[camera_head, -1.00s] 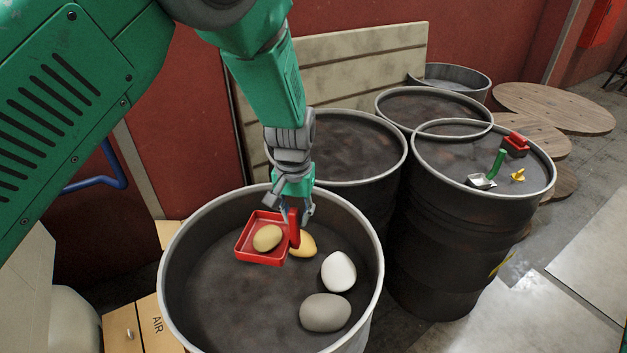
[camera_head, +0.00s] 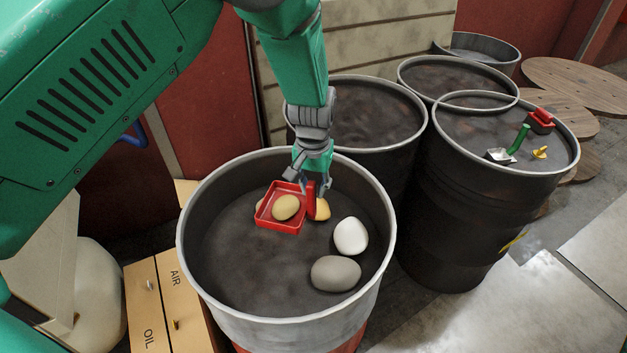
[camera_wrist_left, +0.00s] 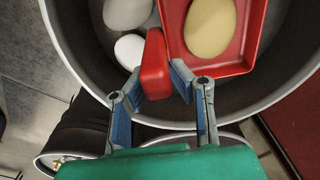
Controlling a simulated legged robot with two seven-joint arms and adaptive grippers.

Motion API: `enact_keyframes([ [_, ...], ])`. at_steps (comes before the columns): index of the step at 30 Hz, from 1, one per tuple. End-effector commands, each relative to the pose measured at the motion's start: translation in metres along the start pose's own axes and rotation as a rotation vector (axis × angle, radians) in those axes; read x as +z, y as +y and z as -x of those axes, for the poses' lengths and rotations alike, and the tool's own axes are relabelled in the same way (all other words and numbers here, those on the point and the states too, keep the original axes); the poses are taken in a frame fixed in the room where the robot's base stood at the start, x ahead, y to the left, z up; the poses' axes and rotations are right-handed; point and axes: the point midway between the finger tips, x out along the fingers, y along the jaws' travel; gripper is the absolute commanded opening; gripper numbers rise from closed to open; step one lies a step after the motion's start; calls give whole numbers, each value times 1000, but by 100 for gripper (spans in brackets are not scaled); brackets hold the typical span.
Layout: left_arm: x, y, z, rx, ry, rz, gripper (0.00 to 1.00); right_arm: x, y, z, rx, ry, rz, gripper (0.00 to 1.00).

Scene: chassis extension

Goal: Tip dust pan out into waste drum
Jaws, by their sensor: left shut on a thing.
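The red dust pan (camera_head: 268,224) is inside the waste drum (camera_head: 207,182), looks roughly level and carries a yellow egg-shaped lump (camera_head: 286,207). Whether it touches the drum's contents I cannot tell. My left gripper (camera_head: 309,186) is shut on the pan's red handle. The wrist view shows the handle (camera_wrist_left: 155,62) between the fingers (camera_wrist_left: 160,84), and the lump (camera_wrist_left: 210,26) still in the pan (camera_wrist_left: 244,58). In the drum, a second yellow lump (camera_head: 323,209) lies beside the handle, partly hidden. A white lump (camera_head: 351,236) and a grey one (camera_head: 336,273) lie nearer. My right gripper is out of view.
Several other dark drums stand behind and right. One drum top (camera_head: 465,130) bears a second red item (camera_head: 541,121), a green-handled scoop (camera_head: 517,140) and a small yellow item (camera_head: 540,153). A wooden box (camera_head: 165,295) marked AIR and OIL stands against the waste drum's left side.

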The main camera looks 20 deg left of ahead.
Motion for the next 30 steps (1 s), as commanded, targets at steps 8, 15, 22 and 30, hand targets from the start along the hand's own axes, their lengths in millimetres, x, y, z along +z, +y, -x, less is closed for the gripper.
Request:
enact_keyframes([
  [8, -1, -12, 5, 95, -1, 8, 0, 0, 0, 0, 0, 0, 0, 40],
  [15, -1, -18, 16, 198, 3, 8, 0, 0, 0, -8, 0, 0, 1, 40],
  [22, -1, -25, 27, 296, 3, 9, 0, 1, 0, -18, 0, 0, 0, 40],
  [30, -1, -40, 35, 415, 4, 9, 0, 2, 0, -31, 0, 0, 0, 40],
])
